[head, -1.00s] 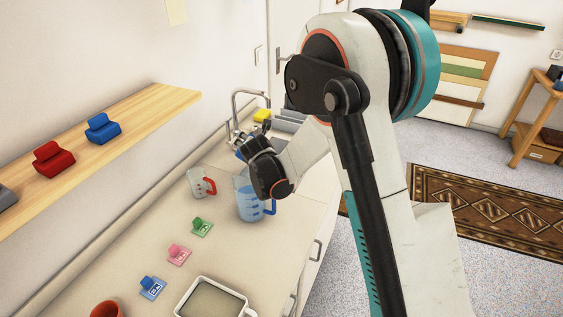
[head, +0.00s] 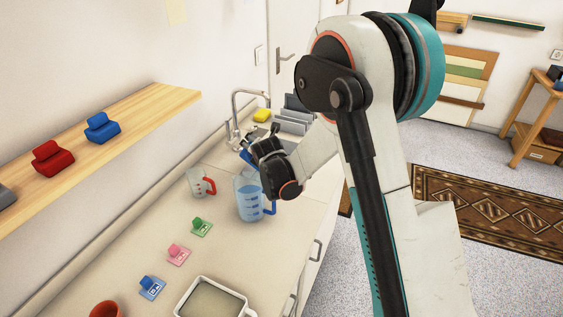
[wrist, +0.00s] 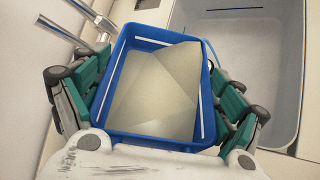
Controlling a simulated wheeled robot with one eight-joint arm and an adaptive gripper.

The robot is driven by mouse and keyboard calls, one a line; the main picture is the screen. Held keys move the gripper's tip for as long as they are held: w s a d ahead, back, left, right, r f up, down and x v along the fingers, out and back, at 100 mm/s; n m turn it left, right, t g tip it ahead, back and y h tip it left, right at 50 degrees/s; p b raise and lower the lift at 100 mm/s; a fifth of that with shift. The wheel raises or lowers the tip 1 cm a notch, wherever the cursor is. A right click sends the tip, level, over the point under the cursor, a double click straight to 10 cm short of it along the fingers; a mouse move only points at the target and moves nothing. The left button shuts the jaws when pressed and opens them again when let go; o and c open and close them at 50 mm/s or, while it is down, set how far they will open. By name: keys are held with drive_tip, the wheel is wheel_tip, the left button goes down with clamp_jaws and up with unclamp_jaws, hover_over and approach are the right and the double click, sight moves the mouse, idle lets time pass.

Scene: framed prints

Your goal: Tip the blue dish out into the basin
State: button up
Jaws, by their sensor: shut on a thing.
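The blue dish (wrist: 155,138) is a rectangular tray. It fills the middle of the wrist view, between the green fingers of my gripper (wrist: 160,88), which is shut on it. A pale grey-beige mass with angular facets shows inside the dish; I cannot tell if it is liquid. The basin (wrist: 270,60) is a pale hollow with a rounded rim, beyond and to the right of the dish in the wrist view. In the head view my gripper (head: 262,150) is by the tap, with only a bit of the blue dish (head: 246,156) showing; the basin is mostly hidden by my arm.
A tap (head: 236,108) stands close to the left of the dish. A yellow sponge (head: 262,115) and a grey rack (head: 293,120) are behind. A blue-tinted jug (head: 248,198) and a clear jug with a red handle (head: 199,182) stand on the counter in front.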

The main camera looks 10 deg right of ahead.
drive_tip(key=shift+d+f+m+y, duration=0.3)
drive_tip(key=shift+d+f, duration=0.05)
drive_tip(key=shift+f, duration=0.15)
drive_tip(key=shift+w+d+r+m+y+p, duration=0.2)
drive_tip(key=shift+d+r+m+y+p, duration=0.7)
drive_tip(key=shift+y+p, duration=0.25)
idle(1.7)
drive_tip(key=shift+d+r+m+y+p, duration=0.25)
drive_tip(key=shift+d+m+y+p, duration=0.15)
drive_tip(key=shift+d+y, duration=0.25)
idle(0.8)
drive_tip(key=shift+w+d, duration=0.1)
drive_tip(key=shift+d, duration=0.2)
drive_tip(key=shift+a, duration=0.2)
drive_tip(key=shift+a+f+n+h+b, duration=0.3)
drive_tip(key=shift+a+n+h+b, duration=0.15)
drive_tip(key=shift+a, duration=0.25)
drive_tip(key=shift+a+f+n+h+b, duration=0.2)
drive_tip(key=shift+a+n+h+b, duration=0.1)
drive_tip(key=shift+h, duration=0.15)
